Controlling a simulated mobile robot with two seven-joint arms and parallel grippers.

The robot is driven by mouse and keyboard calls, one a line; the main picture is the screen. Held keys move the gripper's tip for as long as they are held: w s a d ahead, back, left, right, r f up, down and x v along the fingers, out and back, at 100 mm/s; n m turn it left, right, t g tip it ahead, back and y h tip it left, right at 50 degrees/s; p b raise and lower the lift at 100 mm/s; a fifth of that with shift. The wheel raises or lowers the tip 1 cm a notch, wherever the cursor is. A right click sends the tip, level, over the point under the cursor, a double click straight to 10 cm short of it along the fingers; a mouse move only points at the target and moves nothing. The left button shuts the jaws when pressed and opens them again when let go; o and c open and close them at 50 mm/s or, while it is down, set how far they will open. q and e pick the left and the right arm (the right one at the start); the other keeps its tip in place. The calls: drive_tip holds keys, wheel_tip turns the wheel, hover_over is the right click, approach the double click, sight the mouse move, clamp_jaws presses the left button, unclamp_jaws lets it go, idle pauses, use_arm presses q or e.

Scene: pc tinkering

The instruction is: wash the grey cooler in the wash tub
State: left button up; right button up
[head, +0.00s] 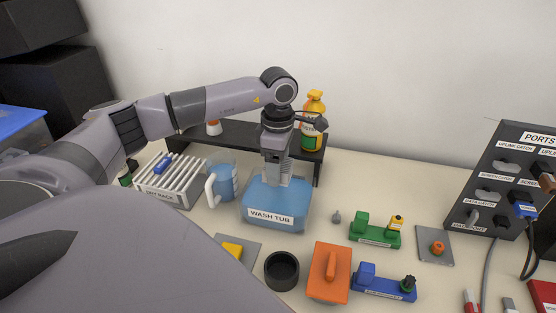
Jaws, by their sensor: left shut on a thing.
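The wash tub (247,205) is a blue, water-filled tub with a white label, standing near the middle of the table. My left gripper (275,182) points straight down into it from above, with its fingers at or below the tub's rim. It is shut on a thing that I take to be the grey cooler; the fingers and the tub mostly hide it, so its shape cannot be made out. My right gripper is not in view.
A blue jug (224,182) and a white drying rack (170,186) stand left of the tub. Behind is a dark shelf (234,141) with an orange-capped bottle (313,118).

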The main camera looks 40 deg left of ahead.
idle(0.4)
use_arm(q)
drive_tip(key=shift+r+p, duration=1.6)
drive_tip(key=shift+r, duration=0.45)
drive_tip(key=shift+f, duration=0.15)
